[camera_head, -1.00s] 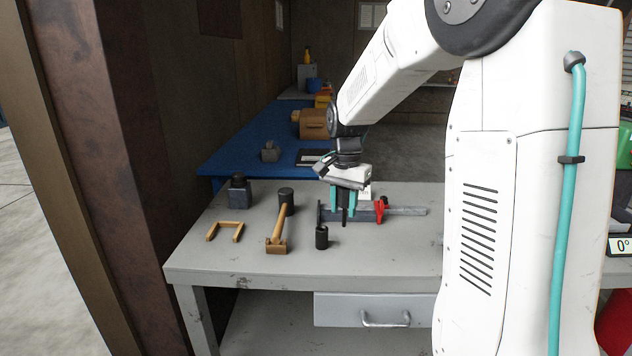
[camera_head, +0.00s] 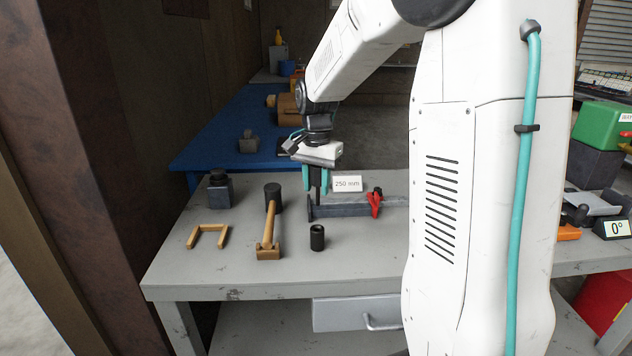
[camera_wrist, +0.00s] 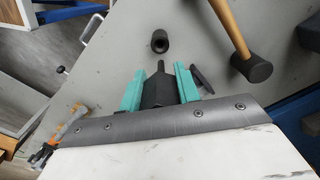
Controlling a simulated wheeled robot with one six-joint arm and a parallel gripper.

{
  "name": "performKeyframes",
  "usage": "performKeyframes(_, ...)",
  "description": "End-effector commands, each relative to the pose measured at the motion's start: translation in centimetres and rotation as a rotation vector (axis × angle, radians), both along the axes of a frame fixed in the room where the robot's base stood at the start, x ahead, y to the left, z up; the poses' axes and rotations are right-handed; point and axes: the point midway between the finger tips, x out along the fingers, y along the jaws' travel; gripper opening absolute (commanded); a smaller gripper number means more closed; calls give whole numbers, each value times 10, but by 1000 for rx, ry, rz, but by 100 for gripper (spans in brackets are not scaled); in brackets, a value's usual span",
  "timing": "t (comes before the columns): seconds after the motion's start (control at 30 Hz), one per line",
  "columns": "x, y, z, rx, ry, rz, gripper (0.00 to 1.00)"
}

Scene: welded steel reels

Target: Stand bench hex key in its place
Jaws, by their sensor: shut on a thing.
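My gripper (camera_head: 316,186) has teal fingers shut on the dark bench hex key (camera_head: 318,197). The key points downward, above the grey bench. In the wrist view, the key (camera_wrist: 158,90) shows as a thick dark body between the fingers (camera_wrist: 160,88), with a thin shaft sticking out. A short black cylinder with an open top (camera_head: 317,238) stands upright on the bench, in front of and apart from the key. It also shows in the wrist view, its hole (camera_wrist: 160,41) facing the camera just beyond the shaft tip.
A mallet (camera_head: 270,222) and a wooden U-shaped piece (camera_head: 208,236) lie left of the cylinder. A grey bar clamp with a red part (camera_head: 374,203) lies right of the key, near a "250 mm" label (camera_head: 347,184). A dark block (camera_head: 220,190) stands behind left. The bench front is clear.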

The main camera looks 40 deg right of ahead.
Motion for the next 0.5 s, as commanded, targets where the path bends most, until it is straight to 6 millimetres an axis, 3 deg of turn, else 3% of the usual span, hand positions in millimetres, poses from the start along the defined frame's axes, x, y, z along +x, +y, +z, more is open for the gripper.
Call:
performKeyframes(0.07, -2, 4, 1, 0, -1, 2, 0)
performKeyframes(0.5, -2, 4, -41, 1, 3, 0, 0)
